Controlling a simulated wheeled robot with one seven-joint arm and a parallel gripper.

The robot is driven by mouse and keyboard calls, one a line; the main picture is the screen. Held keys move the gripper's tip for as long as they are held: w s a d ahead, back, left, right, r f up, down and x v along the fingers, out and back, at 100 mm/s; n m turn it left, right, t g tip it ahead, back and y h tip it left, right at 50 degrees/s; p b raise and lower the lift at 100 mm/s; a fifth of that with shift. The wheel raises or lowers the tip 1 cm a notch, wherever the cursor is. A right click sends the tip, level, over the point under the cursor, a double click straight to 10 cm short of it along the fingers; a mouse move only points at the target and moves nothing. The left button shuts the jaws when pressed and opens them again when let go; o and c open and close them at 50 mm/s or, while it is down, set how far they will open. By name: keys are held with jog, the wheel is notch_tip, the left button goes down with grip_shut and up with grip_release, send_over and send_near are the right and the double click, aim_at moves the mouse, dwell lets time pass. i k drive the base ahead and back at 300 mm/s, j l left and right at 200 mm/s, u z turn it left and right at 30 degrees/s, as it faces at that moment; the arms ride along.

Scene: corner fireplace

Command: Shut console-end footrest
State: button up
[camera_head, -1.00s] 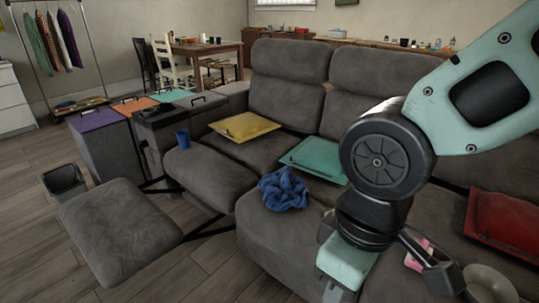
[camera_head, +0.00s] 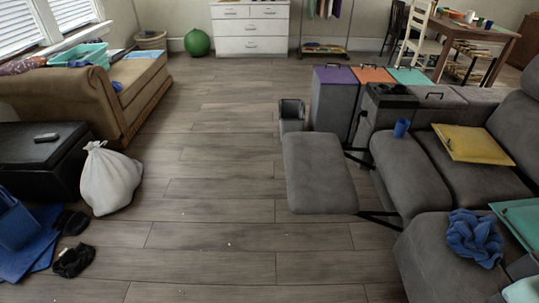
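The console-end footrest (camera_head: 318,172) is a grey padded panel. It sticks out level to the left of the sofa seat (camera_head: 410,172), held on dark metal linkage arms (camera_head: 370,218), so it is open. The console (camera_head: 388,100) with dark cup holders stands behind that seat, and a blue cup (camera_head: 401,128) stands at its near edge. My gripper is out of view; a small pale green piece at the lower right edge may be part of my arm.
Open wooden floor (camera_head: 210,190) lies left of the footrest. A dark bin (camera_head: 291,113) stands just behind it. A white sack (camera_head: 109,178), a black ottoman (camera_head: 38,155) and a tan sofa (camera_head: 100,95) are on the left. A crumpled blue cloth (camera_head: 474,238) lies on the near seat.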

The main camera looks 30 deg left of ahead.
aim_at(319, 182)
jog(key=j+u, duration=0.1)
jog(key=u, duration=0.95)
jog(key=i, duration=2.35)
